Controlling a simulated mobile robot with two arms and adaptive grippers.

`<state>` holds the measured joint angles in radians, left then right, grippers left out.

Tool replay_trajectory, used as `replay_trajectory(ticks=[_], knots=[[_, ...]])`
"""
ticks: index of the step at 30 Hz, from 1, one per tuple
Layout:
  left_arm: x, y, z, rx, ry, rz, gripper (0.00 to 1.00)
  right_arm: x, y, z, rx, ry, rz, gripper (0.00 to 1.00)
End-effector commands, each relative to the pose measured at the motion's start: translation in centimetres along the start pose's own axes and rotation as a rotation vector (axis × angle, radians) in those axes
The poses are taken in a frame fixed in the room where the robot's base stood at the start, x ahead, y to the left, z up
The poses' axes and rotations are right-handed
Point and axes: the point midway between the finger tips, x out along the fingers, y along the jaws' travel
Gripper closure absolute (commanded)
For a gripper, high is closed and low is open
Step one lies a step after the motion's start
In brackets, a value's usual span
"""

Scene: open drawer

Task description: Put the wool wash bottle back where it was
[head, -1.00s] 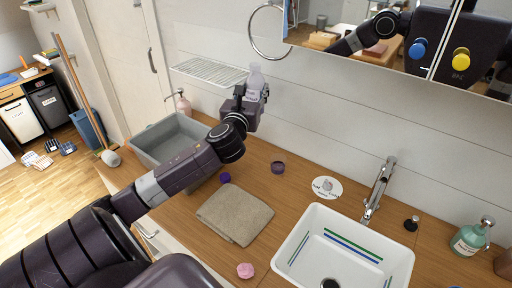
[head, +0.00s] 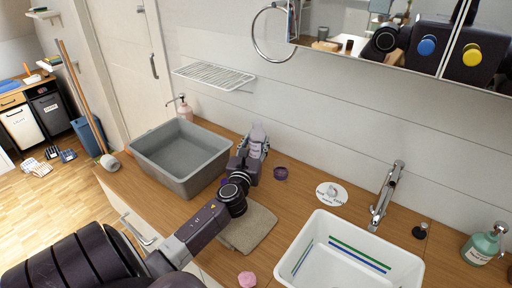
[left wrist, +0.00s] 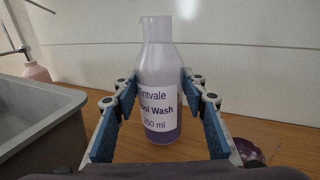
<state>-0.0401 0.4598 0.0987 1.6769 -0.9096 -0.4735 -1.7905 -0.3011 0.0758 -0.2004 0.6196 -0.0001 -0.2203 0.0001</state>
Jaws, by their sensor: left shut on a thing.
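The wool wash bottle (head: 257,135) is translucent with a white label and purple liquid in its lower part. It stands upright at the back of the wooden counter, right of the grey basin. My left gripper (head: 250,157) is shut on it. In the left wrist view the bottle (left wrist: 160,95) is between the two blue-padded fingers of my left gripper (left wrist: 158,92), label facing the camera. Its base is at or just above the counter; I cannot tell if it touches. My right gripper is not in view.
The grey basin (head: 160,140) is to the left, with a pink pump bottle (head: 184,110) behind it. A wire rack (head: 215,73) is on the wall above. A purple round cap or cup (head: 280,173) is close on the right. A folded cloth (head: 250,232) and white sink (head: 315,224) are nearer.

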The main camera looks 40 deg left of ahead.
Motion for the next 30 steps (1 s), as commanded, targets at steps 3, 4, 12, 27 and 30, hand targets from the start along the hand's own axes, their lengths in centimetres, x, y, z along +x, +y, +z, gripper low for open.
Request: replay_trajectory(ticks=[3, 4, 12, 27, 30], knots=[[0.03, -0.06, -0.65, -0.001, -0.002, -0.002, 0.92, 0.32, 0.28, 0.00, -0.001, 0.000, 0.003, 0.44], [0.04, -0.05, -0.64, 0.000, -0.003, -0.002, 0.92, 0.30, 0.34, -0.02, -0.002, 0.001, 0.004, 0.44], [0.03, -0.05, -0.78, 0.000, -0.003, -0.002, 0.92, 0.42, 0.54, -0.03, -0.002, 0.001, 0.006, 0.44], [0.01, -0.03, -0.99, 0.000, -0.001, -0.001, 0.43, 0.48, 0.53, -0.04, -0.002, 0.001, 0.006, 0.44], [0.01, -0.03, -0.50, -0.001, -0.001, -0.001, 0.43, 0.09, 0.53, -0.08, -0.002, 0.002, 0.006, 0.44]])
